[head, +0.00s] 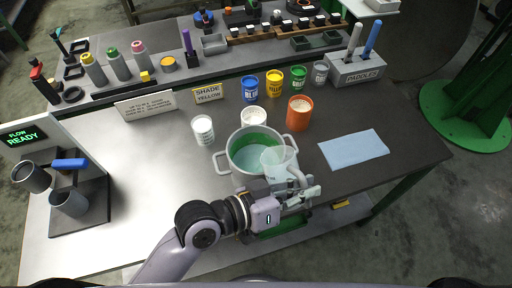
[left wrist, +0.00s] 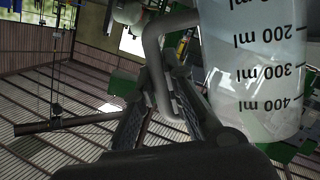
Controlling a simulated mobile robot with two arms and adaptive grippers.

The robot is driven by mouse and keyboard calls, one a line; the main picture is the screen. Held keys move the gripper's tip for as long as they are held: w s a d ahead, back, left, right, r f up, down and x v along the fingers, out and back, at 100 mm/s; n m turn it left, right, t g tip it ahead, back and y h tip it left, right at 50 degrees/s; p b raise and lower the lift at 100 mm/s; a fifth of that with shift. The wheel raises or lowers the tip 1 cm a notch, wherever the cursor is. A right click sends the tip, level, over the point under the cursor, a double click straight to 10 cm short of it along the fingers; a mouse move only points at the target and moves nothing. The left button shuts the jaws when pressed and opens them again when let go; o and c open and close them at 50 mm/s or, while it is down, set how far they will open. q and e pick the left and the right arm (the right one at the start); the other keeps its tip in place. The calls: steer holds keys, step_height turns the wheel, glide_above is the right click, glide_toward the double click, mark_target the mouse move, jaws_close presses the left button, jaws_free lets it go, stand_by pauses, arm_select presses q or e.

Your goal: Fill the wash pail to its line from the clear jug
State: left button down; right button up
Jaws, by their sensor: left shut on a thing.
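The wash pail (head: 236,153) is a grey two-handled pot at the front middle of the bench, with a green inner wall and pale blue-green liquid in it. The clear jug (head: 276,160) is tilted over the pail's right side and hides part of its inside. My left gripper (head: 291,194) is shut on the jug's handle, at the pail's front right. The left wrist view shows the jug (left wrist: 258,75) close up with inverted ml marks, and its handle (left wrist: 155,60) between the fingers. I cannot make out a stream or the fill line. My right gripper is not in view.
White cups (head: 203,130), an orange cup (head: 299,113) and several paint cans (head: 250,89) stand behind the pail. A blue cloth (head: 354,149) lies to the right. A dark stand with grey cups (head: 70,203) is at far left. The bench between is clear.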

arm_select(q)
steer(key=s+d+f+m+t+b, duration=0.1)
steer(key=s+f+m, duration=0.1)
steer(key=f, duration=0.3)
steer(key=s+d+f+m+y+b, duration=0.1)
steer(key=f+m, duration=0.1)
steer(key=f, duration=0.3)
steer(key=shift+s+d+f+m+t+y, duration=0.25)
steer(key=shift+s+d+m+t+y, duration=0.05)
steer(key=shift+s+m+t, duration=0.1)
